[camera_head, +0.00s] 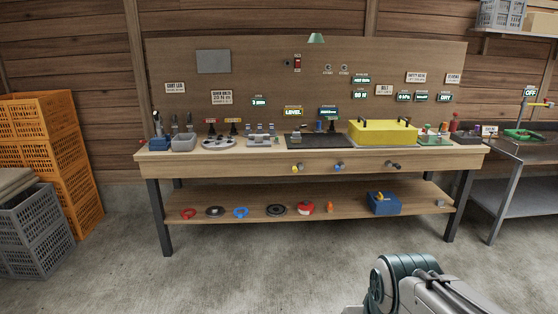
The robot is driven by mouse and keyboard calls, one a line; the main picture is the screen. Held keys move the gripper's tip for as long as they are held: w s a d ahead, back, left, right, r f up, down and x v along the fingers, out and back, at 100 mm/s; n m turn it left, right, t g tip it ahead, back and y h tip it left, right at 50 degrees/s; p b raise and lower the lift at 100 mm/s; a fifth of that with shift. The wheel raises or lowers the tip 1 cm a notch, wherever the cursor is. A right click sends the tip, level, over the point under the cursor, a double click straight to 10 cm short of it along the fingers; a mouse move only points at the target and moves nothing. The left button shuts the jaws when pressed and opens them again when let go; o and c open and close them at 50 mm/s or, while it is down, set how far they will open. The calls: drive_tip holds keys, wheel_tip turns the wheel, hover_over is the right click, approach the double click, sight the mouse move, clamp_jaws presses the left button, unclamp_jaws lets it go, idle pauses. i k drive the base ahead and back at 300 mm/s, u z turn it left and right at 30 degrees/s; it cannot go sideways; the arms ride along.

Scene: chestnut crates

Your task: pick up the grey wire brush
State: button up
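I cannot pick out the grey wire brush for certain at this distance. A small grey object (440,203) lies at the right end of the workbench's lower shelf, too small to identify. Small grey items also stand at the left end of the bench top, near a grey box (183,142). Part of my arm shows at the lower right, in front of the bench and well short of it. My gripper's fingers are not in view.
The wooden workbench (310,168) carries several devices, including a yellow box (382,133). A blue box (384,203) and several small coloured parts lie on its lower shelf. Orange crates (66,170) and grey crates (33,232) stand left. A metal table (520,150) stands right. The floor ahead is clear.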

sight(295, 138)
drive_tip(key=u, duration=0.2)
drive_tip(key=i, duration=4.4)
drive_tip(key=z, duration=0.15)
